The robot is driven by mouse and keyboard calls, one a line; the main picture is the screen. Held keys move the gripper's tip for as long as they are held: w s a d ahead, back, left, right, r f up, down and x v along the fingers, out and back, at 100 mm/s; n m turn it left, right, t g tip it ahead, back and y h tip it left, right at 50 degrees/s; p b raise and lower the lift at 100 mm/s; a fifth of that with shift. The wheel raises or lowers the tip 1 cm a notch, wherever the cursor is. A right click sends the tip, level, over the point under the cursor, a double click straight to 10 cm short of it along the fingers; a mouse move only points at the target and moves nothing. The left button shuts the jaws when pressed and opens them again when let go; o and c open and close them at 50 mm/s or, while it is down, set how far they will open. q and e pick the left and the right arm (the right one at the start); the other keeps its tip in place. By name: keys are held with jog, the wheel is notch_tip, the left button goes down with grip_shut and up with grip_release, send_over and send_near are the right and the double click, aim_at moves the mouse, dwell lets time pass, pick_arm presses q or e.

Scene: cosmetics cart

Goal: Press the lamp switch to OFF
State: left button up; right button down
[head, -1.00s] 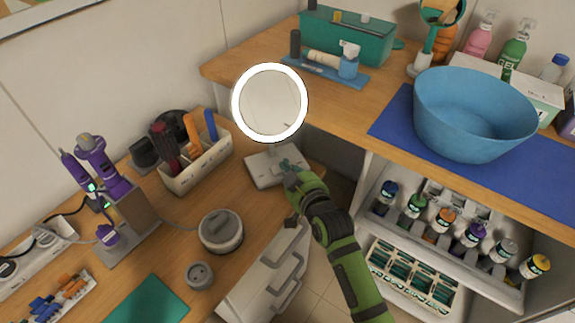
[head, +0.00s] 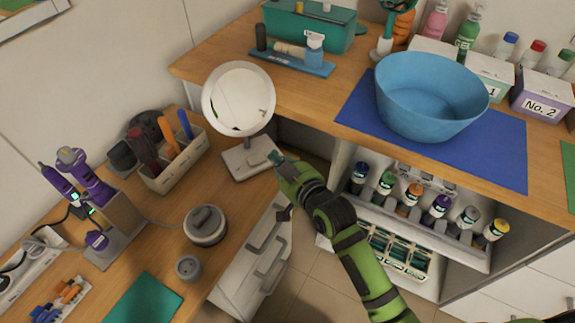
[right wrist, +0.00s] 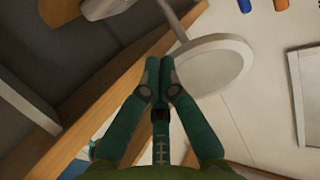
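The round mirror lamp (head: 238,97) stands on the wooden desk at the centre left, and its ring is unlit. Its pale base (head: 248,160) is below, and the switch is too small to tell apart. My right gripper (head: 275,157) is at the right edge of the base; I cannot tell whether it touches. In the right wrist view the fingertips (right wrist: 160,66) are together with nothing seen between them, and the lamp head (right wrist: 212,66) is just beyond. My left gripper is not in view.
A brush holder (head: 180,160) and a round grey pot (head: 205,225) stand left of the lamp. A purple-tool stand (head: 122,225) is farther left. The higher counter with a blue basin (head: 430,100) is to the right. White drawers (head: 245,285) are below the desk edge.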

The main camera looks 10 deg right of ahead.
jog(key=v, duration=0.4)
jog(key=shift+s+d, duration=0.15)
jog(key=shift+s, duration=0.05)
dwell(0.3)
